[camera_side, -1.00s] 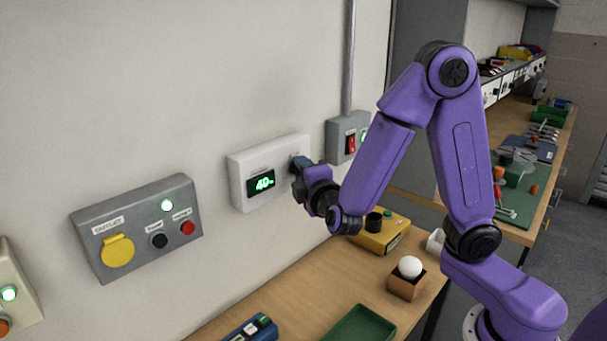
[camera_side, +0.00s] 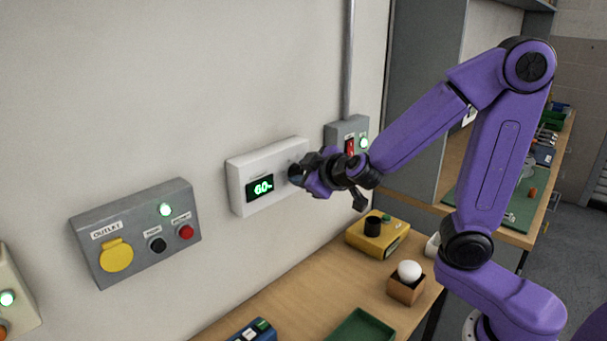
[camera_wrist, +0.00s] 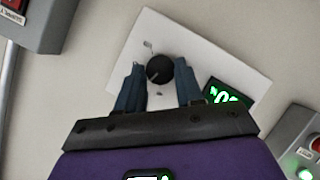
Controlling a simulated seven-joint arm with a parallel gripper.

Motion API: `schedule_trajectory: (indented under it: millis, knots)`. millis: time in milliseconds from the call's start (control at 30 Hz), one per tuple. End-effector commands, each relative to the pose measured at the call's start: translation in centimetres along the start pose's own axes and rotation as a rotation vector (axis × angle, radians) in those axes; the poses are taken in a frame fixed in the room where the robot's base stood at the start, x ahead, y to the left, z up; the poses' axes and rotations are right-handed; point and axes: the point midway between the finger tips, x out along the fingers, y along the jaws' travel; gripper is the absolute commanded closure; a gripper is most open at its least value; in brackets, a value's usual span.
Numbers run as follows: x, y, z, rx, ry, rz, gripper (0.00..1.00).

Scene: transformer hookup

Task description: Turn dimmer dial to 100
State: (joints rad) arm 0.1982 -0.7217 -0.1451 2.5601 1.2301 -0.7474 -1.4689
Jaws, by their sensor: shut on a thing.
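The white dimmer box (camera_side: 236,198) is mounted on the wall. Its green display (camera_side: 261,187) reads about 60%. The black round dimmer dial (camera_wrist: 159,68) shows in the wrist view between my two blue fingers. My gripper (camera_side: 297,174) reaches the right part of the dimmer box and is shut on the dial; it also shows in the wrist view (camera_wrist: 160,82). In the side view the gripper mostly hides the dial. The wrist view sees the box (camera_wrist: 150,25) tilted, with part of its display cut off by my gripper.
A grey outlet box (camera_side: 90,250) is on the wall to the left. A grey switch box (camera_side: 336,128) with a red switch is close on the right. Below, the bench holds a yellow box (camera_side: 385,242), a white bulb (camera_side: 409,270) in a holder and a green tray (camera_side: 362,330).

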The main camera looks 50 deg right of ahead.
Motion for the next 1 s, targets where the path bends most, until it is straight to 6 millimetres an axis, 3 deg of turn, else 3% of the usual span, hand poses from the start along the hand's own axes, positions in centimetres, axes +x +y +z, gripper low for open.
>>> schedule_trajectory:
  millis: [400,1000]
  knots:
    - [0.08,0.44,0.27,0.329,0.022,-0.169,0.94]
    - [0.21,0.68,0.60,0.667,0.046,-0.344,0.94]
